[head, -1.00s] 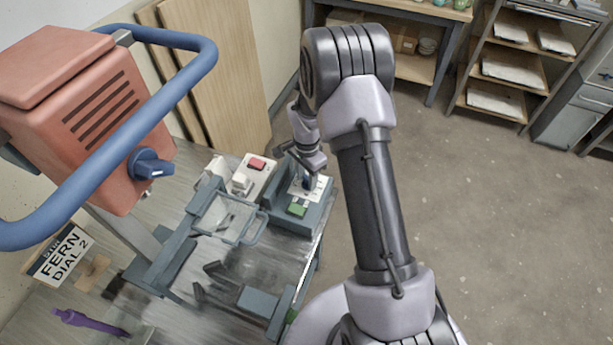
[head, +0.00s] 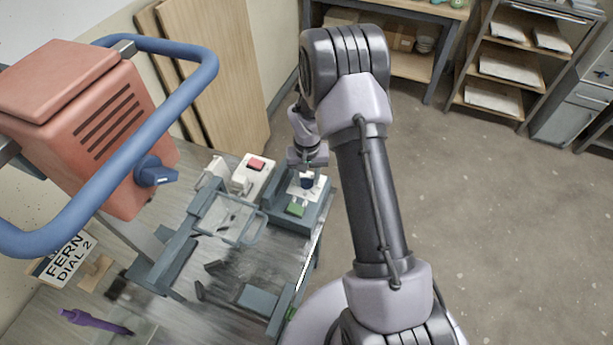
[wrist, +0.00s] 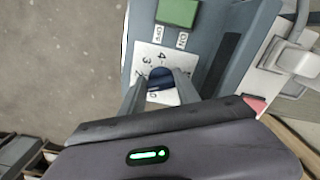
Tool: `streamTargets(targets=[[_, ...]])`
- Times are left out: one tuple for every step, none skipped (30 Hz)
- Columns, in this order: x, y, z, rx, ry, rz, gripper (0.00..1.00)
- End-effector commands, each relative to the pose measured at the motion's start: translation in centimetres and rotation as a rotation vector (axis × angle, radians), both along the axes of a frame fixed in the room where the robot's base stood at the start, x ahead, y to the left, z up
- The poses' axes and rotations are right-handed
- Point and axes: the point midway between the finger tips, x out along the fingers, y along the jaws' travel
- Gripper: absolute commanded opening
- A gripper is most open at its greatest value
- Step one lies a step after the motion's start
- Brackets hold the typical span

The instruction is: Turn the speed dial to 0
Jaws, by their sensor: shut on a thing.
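The speed dial (head: 306,182) is a dark blue knob on a white plate on a grey control box (head: 316,208). In the wrist view the dial (wrist: 160,84) sits between my two fingers, with printed numbers around it; 4 and 3 show above it and a 0 shows near its lower side. My gripper (wrist: 161,76) is shut on the dial from above. The fingers and wrist cover much of the plate, and I cannot tell which number the dial points at. A sign (head: 68,257) reads FERN DIAL 2.
A green switch (head: 295,209) marked ON and OFF is close beside the dial. A white box with a red button (head: 256,163) stands to its left. An orange mixer head (head: 85,120) with a blue bar and blue knob (head: 155,172) overhangs the left. The floor at right is clear.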

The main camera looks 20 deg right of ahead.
Motion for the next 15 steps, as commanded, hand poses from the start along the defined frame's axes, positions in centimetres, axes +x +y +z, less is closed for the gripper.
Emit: streamTargets(targets=[[-0.04, -0.03, 0.08, 0.0, 0.001, 0.038, 0.0], [-0.05, -0.05, 0.07, 0.0, 0.001, 0.067, 0.0], [-0.05, -0.07, 0.07, 0.0, 0.001, 0.104, 0.0], [-0.06, -0.08, 0.07, 0.0, 0.001, 0.133, 0.0], [-0.06, -0.11, 0.08, 0.0, 0.001, 0.162, 0.0], [-0.06, -0.13, 0.08, 0.0, 0.001, 0.199, 0.0], [-0.05, -0.15, 0.09, 0.0, 0.001, 0.228, 0.0], [-0.05, -0.16, 0.09, 0.0, 0.0, 0.257, 0.0], [-0.04, -0.2, 0.1, 0.0, 0.0, 0.294, 0.0], [-0.03, -0.21, 0.11, 0.0, 0.0, 0.323, 0.0], [-0.03, -0.23, 0.11, 0.0, 0.0, 0.351, 0.0], [-0.02, -0.26, 0.11, 0.0, -0.001, 0.389, 0.0], [-0.02, -0.28, 0.11, 0.0, 0.0, 0.417, 0.0], [-0.02, -0.29, 0.11, 0.0, 0.0, 0.446, 0.0], [-0.01, -0.31, 0.11, 0.0, 0.0, 0.483, 0.0]])
